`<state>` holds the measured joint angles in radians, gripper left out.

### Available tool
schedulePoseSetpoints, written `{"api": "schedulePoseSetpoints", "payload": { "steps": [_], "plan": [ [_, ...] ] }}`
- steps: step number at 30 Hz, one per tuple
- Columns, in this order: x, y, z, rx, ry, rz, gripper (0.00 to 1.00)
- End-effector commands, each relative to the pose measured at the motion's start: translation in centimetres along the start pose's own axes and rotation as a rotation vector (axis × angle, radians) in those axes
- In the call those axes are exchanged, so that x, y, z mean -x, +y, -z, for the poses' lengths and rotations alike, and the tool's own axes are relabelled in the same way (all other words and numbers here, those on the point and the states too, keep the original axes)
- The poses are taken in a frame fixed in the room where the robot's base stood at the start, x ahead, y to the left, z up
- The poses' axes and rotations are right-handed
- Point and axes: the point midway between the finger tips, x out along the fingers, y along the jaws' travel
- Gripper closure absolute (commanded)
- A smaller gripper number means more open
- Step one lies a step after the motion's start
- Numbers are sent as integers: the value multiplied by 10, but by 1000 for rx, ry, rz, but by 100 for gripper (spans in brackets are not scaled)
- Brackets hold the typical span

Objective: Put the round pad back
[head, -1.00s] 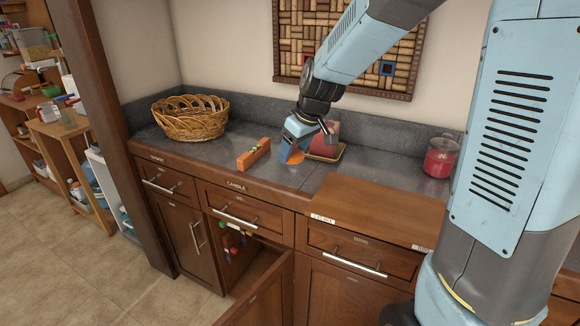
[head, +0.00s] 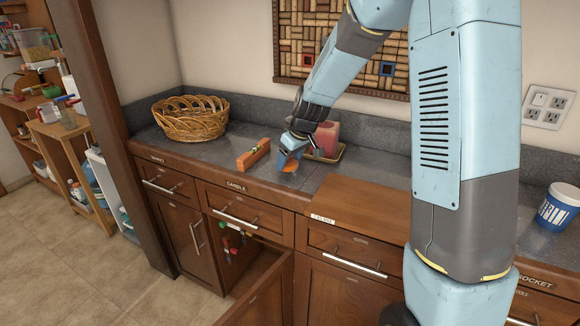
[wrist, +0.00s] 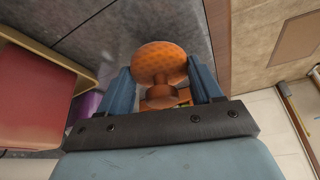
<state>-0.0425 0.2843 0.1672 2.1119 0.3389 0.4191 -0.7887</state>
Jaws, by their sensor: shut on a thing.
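The round pad (wrist: 158,62) is an orange, dotted disc on a short brownish stem. In the wrist view my gripper (wrist: 160,80) has its two blue fingers on either side of it, shut on it. In the head view the orange pad (head: 291,166) shows small below my gripper (head: 289,156), low over the grey counter near its front edge. I cannot tell whether the pad touches the counter.
A red candle (head: 326,138) stands on a tray right behind my gripper. A wicker basket (head: 190,119) is at the back left. A wooden board (head: 365,205) lies to the right, and a blue-white cup (head: 557,207) farther right. A cabinet door (head: 262,295) hangs open below.

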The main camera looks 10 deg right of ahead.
Motion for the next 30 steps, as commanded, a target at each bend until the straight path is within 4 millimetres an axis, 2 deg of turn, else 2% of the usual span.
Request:
{"api": "schedulePoseSetpoints", "payload": {
  "steps": [5, 16, 17, 24, 30],
  "plan": [
    [-22, -1, -10, -2, -3, 2, 64],
    [-25, -1, -12, 0, -2, 1, 64],
    [-25, -1, -12, 0, -2, 1, 32],
    [-25, -1, -11, 0, -2, 1, 10],
    [-25, -2, -11, 1, -1, 1, 10]
  ]
}}
